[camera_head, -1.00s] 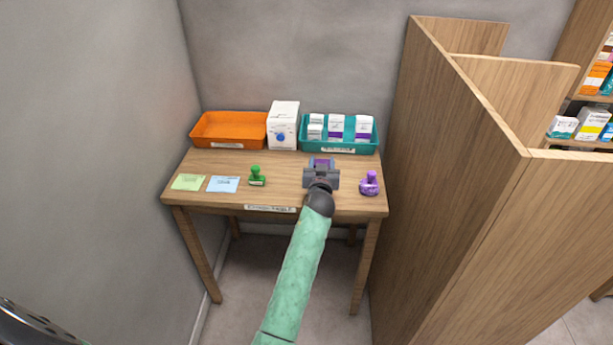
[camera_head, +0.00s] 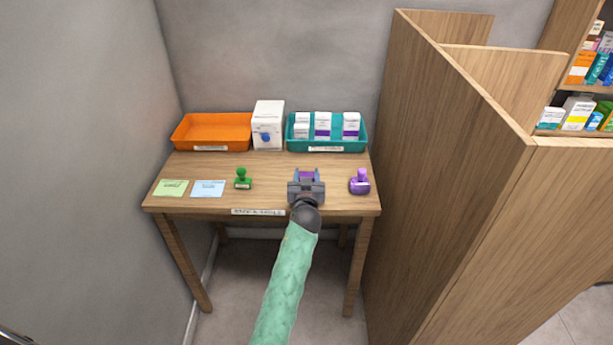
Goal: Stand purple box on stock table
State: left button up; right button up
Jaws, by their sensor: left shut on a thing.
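The stock table (camera_head: 268,178) is a wooden table against the wall, with a label on its front edge. My left gripper (camera_head: 307,178) is over the right front part of the table. It is shut on the purple box (camera_head: 307,174), of which only a small purple patch shows between the jaws. The gripper hides the rest, so I cannot tell whether the box touches the tabletop. My right gripper is not in view.
A green stamp (camera_head: 242,179) and a purple stamp (camera_head: 360,181) flank the gripper. Behind are an orange tray (camera_head: 185,134), a white dispenser (camera_head: 268,118) and a teal tray (camera_head: 361,144) with white boxes. Notes (camera_head: 208,188) lie left. A wooden partition (camera_head: 450,170) stands right.

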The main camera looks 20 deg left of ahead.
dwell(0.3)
pick_arm(q)
jog(key=shift+f, duration=0.1)
jog(key=o, duration=0.9)
jog(key=shift+o, duration=0.2)
